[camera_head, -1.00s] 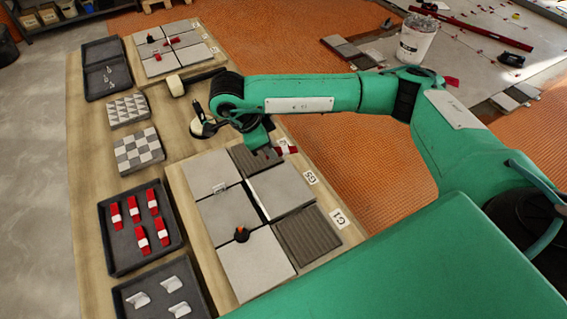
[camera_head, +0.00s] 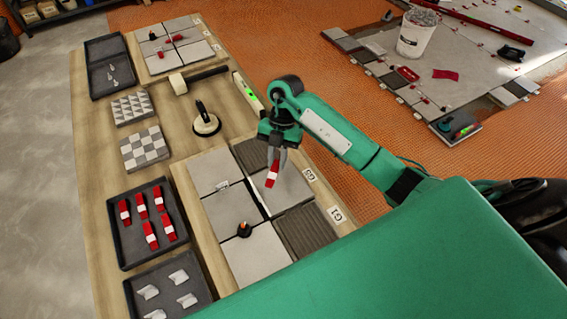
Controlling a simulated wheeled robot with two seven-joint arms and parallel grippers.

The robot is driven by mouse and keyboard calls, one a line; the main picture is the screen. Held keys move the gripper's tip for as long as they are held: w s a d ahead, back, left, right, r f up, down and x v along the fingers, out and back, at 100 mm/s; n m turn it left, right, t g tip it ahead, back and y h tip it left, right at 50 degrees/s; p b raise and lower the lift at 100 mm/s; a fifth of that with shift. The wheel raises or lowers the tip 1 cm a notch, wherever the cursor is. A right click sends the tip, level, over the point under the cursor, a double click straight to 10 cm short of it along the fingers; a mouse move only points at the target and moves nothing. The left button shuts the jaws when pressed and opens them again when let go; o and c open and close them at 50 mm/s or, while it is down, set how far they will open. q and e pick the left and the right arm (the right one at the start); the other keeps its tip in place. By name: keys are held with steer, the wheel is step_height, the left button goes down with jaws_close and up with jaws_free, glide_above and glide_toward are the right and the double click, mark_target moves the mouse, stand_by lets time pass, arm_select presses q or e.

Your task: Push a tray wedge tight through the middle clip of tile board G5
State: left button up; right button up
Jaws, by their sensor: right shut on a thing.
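My right gripper (camera_head: 274,161) is shut on a red-and-white wedge (camera_head: 271,175). It holds the wedge tip-down over the right-hand tiles of the near tile board (camera_head: 189,205); I cannot tell whether the tip touches. Labels G5 (camera_head: 309,174) and G1 (camera_head: 335,213) lie along the board's right side. A small pale clip (camera_head: 223,185) stands at a joint on the left. A dark piece with an orange top (camera_head: 244,230) stands at a lower joint. A light strip (camera_head: 263,202) shows in the central gap. The middle clip is not clearly distinguishable. My left gripper is not in view.
A dark tray (camera_head: 123,258) holds several red wedges, and another tray (camera_head: 205,296) holds pale clips. A suction lifter (camera_head: 206,122), a mallet (camera_head: 178,83) and a level (camera_head: 248,92) lie beyond the board. Another tile board (camera_head: 150,68) is at the back.

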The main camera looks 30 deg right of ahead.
mark_target(268, 192)
steer(key=m+t, duration=0.1)
steer(key=m, duration=0.1)
steer(key=s+f+m+y+p, duration=0.1)
steer(key=m, duration=0.1)
steer(key=d+f+m+t, duration=0.1)
steer(key=m, duration=0.2)
steer(key=shift+s+t, duration=0.3)
steer(key=shift+d+f+m, duration=0.1)
steer(key=shift+f+m, duration=0.2)
steer(key=shift+m, duration=0.4)
step_height(268, 192, down, 6)
steer(key=b, duration=0.5)
steer(key=shift+r+p, duration=0.1)
steer(key=shift+p, duration=0.2)
steer(key=shift+a+p, duration=0.4)
steer(key=shift+a, duration=0.7)
steer(key=shift+a+p, duration=0.35)
steer(key=shift+a, duration=0.5)
stand_by(0.3)
